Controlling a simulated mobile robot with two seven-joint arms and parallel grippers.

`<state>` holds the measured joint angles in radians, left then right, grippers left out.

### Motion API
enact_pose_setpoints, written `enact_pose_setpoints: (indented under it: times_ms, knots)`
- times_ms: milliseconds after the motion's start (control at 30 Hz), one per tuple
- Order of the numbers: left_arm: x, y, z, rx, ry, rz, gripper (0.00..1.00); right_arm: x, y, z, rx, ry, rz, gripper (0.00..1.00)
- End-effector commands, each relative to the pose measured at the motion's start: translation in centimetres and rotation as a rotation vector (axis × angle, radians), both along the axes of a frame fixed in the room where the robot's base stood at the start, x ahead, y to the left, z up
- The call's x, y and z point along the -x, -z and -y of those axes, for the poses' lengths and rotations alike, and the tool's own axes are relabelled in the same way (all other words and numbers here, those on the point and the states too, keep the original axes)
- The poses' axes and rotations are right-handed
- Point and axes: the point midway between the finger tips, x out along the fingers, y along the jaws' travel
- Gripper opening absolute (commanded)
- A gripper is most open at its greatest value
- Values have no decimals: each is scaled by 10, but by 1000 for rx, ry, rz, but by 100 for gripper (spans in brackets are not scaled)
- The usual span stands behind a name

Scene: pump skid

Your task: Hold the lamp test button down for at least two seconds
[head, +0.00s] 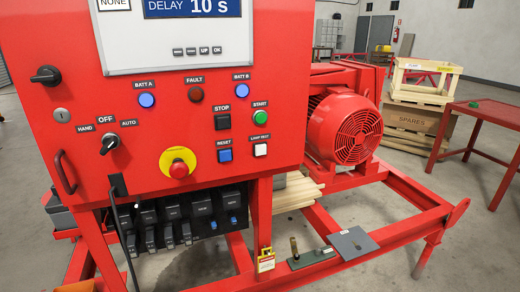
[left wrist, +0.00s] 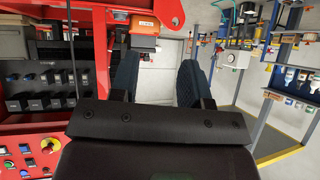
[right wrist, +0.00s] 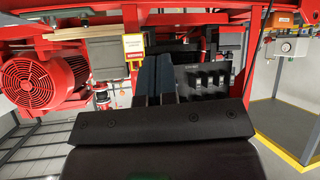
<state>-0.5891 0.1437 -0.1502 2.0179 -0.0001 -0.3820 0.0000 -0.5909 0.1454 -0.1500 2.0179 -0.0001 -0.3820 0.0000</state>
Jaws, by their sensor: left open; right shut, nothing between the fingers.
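My right gripper (right wrist: 153,78) is shut and empty in the right wrist view, pointing toward the skid's lower frame. Neither gripper shows in the head view, so both are away from the button.
Close by the button are the green start button (head: 260,120), the blue reset button (head: 225,155) and the red emergency stop (head: 179,169) on a yellow disc. A red motor (head: 345,128) stands right of the panel.

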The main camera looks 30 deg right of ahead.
Motion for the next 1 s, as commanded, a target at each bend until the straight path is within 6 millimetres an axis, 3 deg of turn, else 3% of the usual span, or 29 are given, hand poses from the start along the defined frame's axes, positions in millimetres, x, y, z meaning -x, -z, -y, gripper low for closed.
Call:
enact_pose_setpoints:
  times_ms: [167, 267, 367, 600, 800, 1000]
  knots:
    - [1, -2, -1, -2, 0, 0, 43, -8, -9, -1, -14, -5, 36, 0]
    - [-1, -7, -1, -2, 1, 6, 43, -28, -31, -3, -48, -18, 124, 0]
    - [-3, -14, -1, -1, 0, 14, 43, -56, -69, -6, -109, -37, 268, 0]
    - [-8, -34, -1, -2, -1, 35, 43, -116, -192, -6, -303, -65, 692, 0]
    - [-9, -47, -2, -1, -1, 44, 43, -142, -298, 7, -479, -54, 1033, 0]
    - [-4, -52, -2, -1, -6, 39, 43, -148, -372, 26, -632, -13, 1279, 0]
